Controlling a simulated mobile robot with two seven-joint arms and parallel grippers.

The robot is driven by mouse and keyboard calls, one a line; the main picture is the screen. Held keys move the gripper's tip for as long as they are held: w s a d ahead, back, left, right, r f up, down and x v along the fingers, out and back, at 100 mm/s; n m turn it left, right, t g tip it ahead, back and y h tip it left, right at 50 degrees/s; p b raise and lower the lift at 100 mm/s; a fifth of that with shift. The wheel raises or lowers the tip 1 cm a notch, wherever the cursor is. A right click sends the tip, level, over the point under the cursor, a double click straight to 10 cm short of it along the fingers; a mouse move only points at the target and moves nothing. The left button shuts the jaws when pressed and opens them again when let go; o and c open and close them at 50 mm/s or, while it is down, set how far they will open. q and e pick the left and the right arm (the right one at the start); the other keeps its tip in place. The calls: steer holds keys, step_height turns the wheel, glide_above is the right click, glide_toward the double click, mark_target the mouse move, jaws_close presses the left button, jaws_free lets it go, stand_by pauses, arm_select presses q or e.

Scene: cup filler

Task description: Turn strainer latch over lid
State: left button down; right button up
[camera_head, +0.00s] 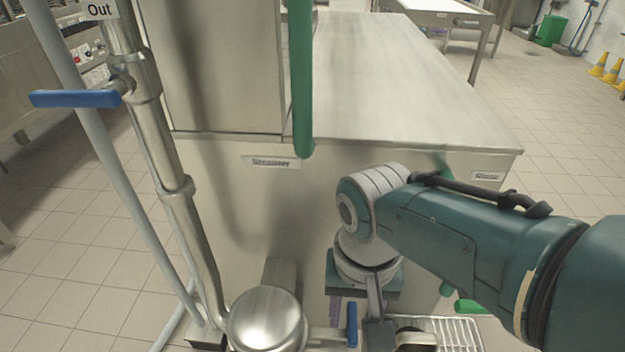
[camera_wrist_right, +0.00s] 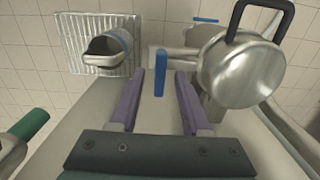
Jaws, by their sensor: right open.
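The strainer's round metal lid (camera_head: 267,318) sits at the bottom of the head view; in the right wrist view the lid (camera_wrist_right: 238,75) is at the right. A black squared loop (camera_wrist_right: 262,5), which looks like the latch, stands up at the lid's upper edge. My right gripper (camera_wrist_right: 160,74) is open, with its purple fingers pointing to the left of the lid. A blue lever (camera_wrist_right: 158,82) shows between the fingertips; I cannot tell whether they touch it. The blue lever (camera_head: 352,325) also shows in the head view beside my right wrist. My left gripper is not in view.
A steel cabinet (camera_head: 405,75) with a green bar (camera_head: 301,90) stands ahead. A pipe (camera_head: 185,215) with a blue valve handle (camera_head: 75,99) is at the left. A wire grate (camera_head: 458,332) is at the lower right.

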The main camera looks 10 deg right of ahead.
mark_target(353, 320)
step_height(353, 320, up, 10)
steer(key=p, duration=0.6)
steer(key=shift+f+p, duration=0.2)
steer(key=shift+p, duration=0.1)
steer(key=s+d+r+n+t+p, duration=0.2)
steer(key=s+d+r+n+p, duration=0.15)
steer(key=s+r, duration=0.5)
steer(key=s+d+r+n+t+p, duration=0.1)
steer(key=s+d+r+n+p, duration=0.2)
steer(key=s+r, duration=0.5)
step_height(353, 320, up, 40)
steer(key=d+m+p, duration=0.1)
steer(key=p, duration=3.7)
steer(key=shift+w+t, duration=0.15)
steer(key=shift+t, duration=0.15)
